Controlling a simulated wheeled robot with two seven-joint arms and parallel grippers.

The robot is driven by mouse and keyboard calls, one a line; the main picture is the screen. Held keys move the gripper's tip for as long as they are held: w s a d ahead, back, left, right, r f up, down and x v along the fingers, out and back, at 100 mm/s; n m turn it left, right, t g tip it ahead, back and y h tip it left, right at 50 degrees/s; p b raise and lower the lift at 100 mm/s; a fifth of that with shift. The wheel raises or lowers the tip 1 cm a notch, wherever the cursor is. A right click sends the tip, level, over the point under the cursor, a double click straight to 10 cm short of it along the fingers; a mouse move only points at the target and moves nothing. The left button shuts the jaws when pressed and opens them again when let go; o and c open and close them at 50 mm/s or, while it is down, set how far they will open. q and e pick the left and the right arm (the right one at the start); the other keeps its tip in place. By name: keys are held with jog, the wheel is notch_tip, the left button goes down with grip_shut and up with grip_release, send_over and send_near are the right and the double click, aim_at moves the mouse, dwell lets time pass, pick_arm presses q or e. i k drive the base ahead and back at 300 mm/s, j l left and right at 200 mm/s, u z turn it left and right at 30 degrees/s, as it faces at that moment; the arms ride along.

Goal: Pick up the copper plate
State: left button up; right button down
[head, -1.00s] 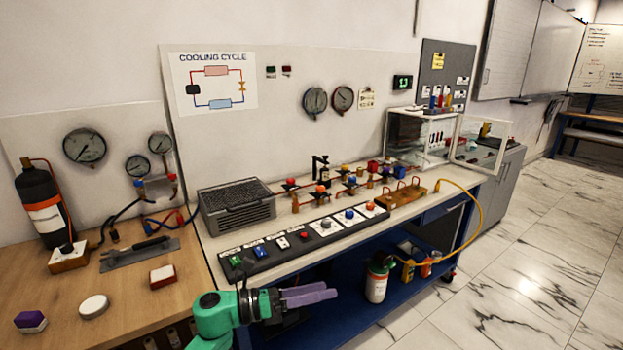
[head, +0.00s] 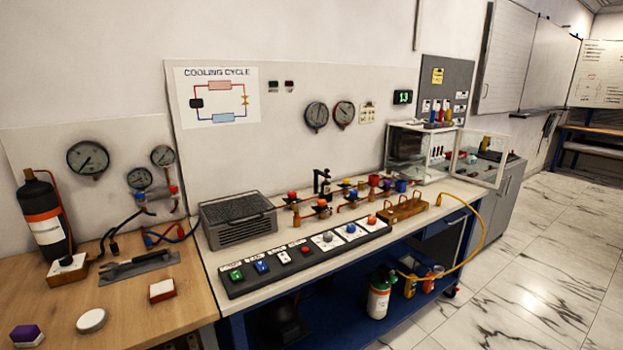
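I cannot pick out a plate that is clearly copper. A copper-brown block (head: 405,209) with several upright copper loops sits near the front edge of the white bench top (head: 208,262), right of the black switch panel (head: 262,282). A flat grey plate (head: 150,264) with dark tools on it lies on the wooden table (head: 160,322). Neither of my grippers is in view.
A grey finned box (head: 238,226) and valves on copper pipes stand behind the panel. A glass case (head: 410,150) has its door swung open at right. A yellow hose (head: 476,240) loops off the bench. Marble floor (head: 520,275) lies clear at right.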

aim_at(164, 289)
jog(key=i+j, duration=0.1)
jog(key=j, duration=1.45)
jog(key=i, duration=0.05)
